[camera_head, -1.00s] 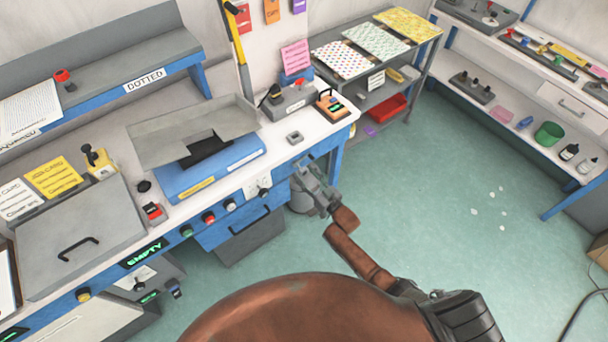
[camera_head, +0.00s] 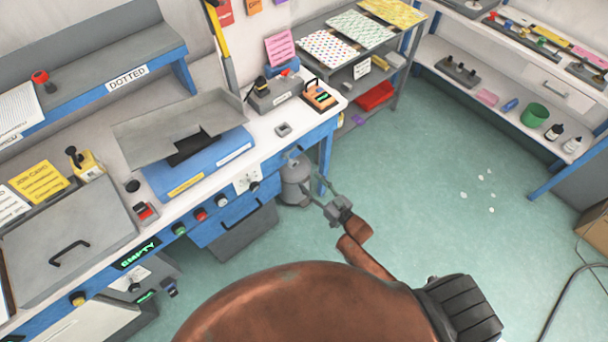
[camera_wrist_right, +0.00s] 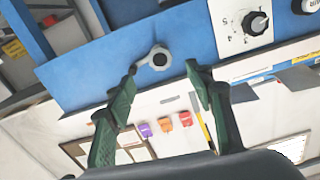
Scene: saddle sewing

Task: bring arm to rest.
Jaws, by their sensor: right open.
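My right arm (camera_head: 365,255), brown with a grey wrist, reaches up from the bottom of the head view. My right gripper (camera_head: 312,184) is in the air in front of the blue workbench's right end, beside a grey cylinder below the bench. In the right wrist view, its two green-padded fingers (camera_wrist_right: 161,72) stand apart with nothing between them. My left gripper is not in the head view.
The workbench (camera_head: 220,200) holds a grey tray on a blue machine (camera_head: 190,165) and a lidded grey box (camera_head: 65,240). A shelf rack (camera_head: 395,70) stands at the back, and a white shelf unit (camera_head: 480,90) at the right. The green floor (camera_head: 430,190) between is largely open.

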